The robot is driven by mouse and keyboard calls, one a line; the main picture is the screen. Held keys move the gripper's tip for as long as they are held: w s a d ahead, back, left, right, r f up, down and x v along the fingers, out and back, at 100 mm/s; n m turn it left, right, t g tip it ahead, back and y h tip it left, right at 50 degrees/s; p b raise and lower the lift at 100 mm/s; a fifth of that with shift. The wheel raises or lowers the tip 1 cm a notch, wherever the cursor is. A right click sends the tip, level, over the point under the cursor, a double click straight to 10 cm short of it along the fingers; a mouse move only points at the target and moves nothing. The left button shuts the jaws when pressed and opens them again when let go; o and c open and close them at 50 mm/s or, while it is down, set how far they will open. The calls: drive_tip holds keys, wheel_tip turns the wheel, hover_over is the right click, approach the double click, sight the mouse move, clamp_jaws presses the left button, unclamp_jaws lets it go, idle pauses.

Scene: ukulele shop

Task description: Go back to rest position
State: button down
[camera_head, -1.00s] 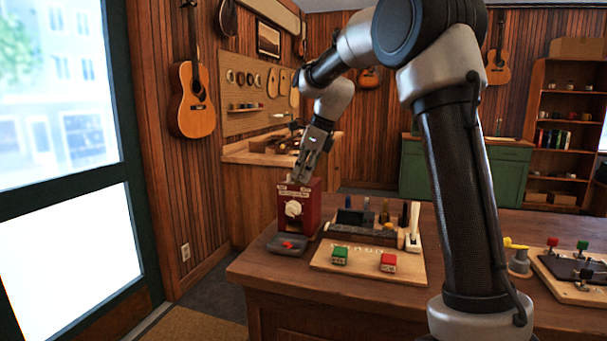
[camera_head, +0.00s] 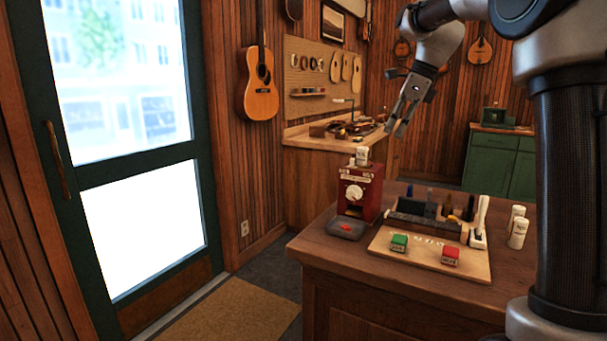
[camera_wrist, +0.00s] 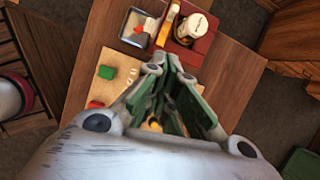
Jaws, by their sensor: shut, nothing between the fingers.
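My gripper (camera_head: 401,119) is raised in the air above and to the right of the red dispenser box in the head view. It is shut and empty. In the wrist view my gripper (camera_wrist: 162,62) points down over the wooden table, its fingertips close together near the red box. My arm rises along the right side of the head view.
The wooden table (camera_head: 330,255) holds a red box (camera_head: 359,192) with a white container (camera_head: 362,156) on top, a grey tray (camera_head: 347,227), and a board (camera_head: 425,262) with a green block (camera_head: 399,242) and a red block (camera_head: 450,256). A glass door (camera_head: 150,180) stands left.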

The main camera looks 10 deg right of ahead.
wheel_tip(320, 180, down, 6)
drive_tip(key=s+d+n+h, duration=0.1)
drive_tip(key=s+d+n, duration=0.15)
drive_tip(key=n, duration=0.65)
drive_tip(key=s+f+n+t+h, duration=0.1)
drive_tip(key=s+f+n, duration=0.2)
drive_tip(key=s+n, duration=0.4)
drive_tip(key=s+d+f+n+h, duration=0.1)
drive_tip(key=s+f+n, duration=0.3)
drive_tip(key=s, duration=2)
drive_tip(key=shift+s+d+n+t+h, duration=0.3)
drive_tip(key=shift+n+t, duration=0.1)
drive_tip(key=shift+n, duration=1.5)
